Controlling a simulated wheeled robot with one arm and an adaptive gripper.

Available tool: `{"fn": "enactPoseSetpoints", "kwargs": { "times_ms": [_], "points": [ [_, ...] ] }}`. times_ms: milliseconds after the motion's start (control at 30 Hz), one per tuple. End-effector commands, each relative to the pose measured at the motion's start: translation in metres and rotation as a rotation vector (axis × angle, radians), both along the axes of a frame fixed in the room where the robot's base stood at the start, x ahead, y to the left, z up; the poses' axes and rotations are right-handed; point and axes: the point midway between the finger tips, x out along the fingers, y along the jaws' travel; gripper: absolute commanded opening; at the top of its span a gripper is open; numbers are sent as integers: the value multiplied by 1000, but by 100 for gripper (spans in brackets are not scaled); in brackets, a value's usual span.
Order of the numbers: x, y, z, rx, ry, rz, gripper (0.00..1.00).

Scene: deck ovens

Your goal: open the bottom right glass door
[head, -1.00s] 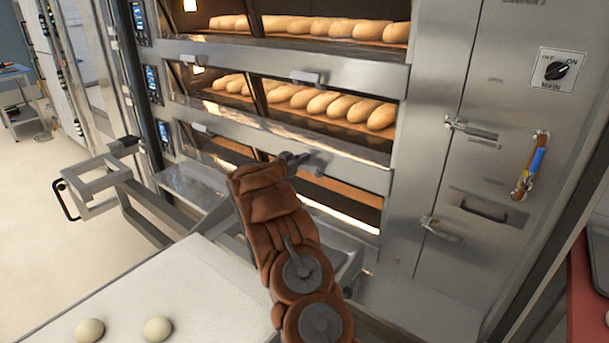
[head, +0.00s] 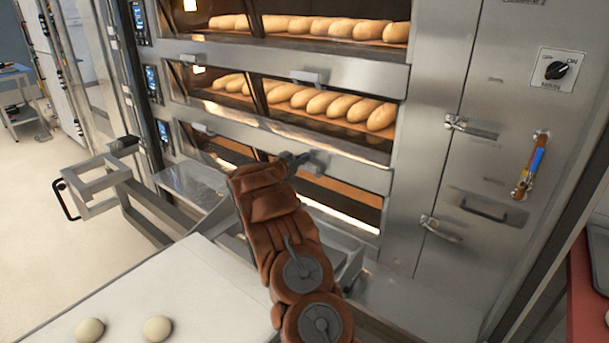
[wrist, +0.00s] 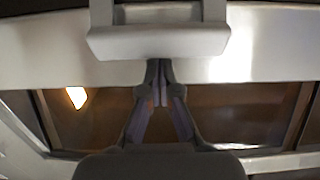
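The bottom right glass door (head: 335,203) is in the lowest oven deck in the head view, partly hidden by my arm. Its grey bar handle (head: 318,160) sits on the steel rail above the glass. In the wrist view the handle (wrist: 158,42) spans the upper middle, with dark glass (wrist: 255,115) below. My gripper (head: 292,160) is at the left end of the handle in the head view. In the wrist view my gripper (wrist: 159,68) has its two fingers converging, tips together at the handle's lower edge. I cannot tell whether the tips reach behind the bar.
Two upper decks hold loaves (head: 325,100) behind glass. A white-topped table (head: 165,290) with dough balls (head: 157,328) stands at the front left. A metal frame (head: 95,185) juts out at the left. A steel cabinet (head: 480,180) is at the right.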

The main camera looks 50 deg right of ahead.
Motion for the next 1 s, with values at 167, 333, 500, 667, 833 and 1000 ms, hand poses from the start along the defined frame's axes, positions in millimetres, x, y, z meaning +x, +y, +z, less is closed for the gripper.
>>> {"fn": "enactPoseSetpoints", "kwargs": {
  "times_ms": [167, 333, 500, 667, 833, 1000],
  "points": [
    [0, 0, -9, 1, 2, 0, 0],
    [0, 1, -18, 2, 1, 0, 0],
    [-1, 1, -28, 5, 3, -1, 0],
    [-1, 1, -35, 4, 4, -2, 0],
    [-1, 2, -43, 4, 1, -1, 0],
    [0, 3, -50, 2, 2, 0, 0]
  ]
}}
